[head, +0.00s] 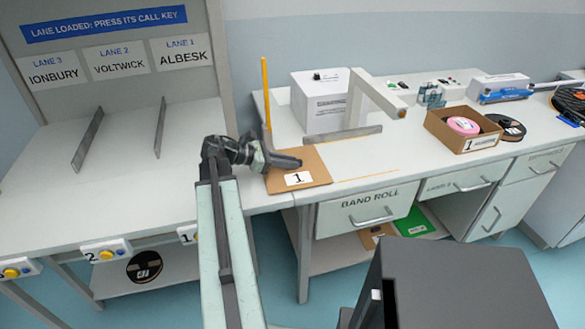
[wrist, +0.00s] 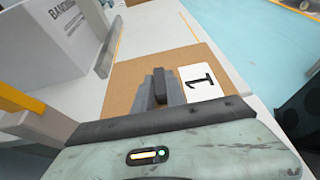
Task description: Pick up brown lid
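The brown lid (head: 312,165) is a flat cardboard-coloured panel with a white label reading "1". It lies flat at the front left of the right-hand bench, and it also shows in the wrist view (wrist: 125,88). My gripper (head: 286,161) is over the lid's left-back part, pointing right, beside the label. In the wrist view my gripper's dark grey fingers (wrist: 161,86) are close together over the lid's brown surface, left of the label. Whether they touch or hold the lid cannot be made out.
A yellow post (head: 265,95) stands behind the lid. A white box (head: 318,100) and a white angled arm (head: 372,95) stand further back. An open brown box (head: 452,140) marked "1" holds a pink roll (head: 463,126). The left bench (head: 120,180) has lane dividers.

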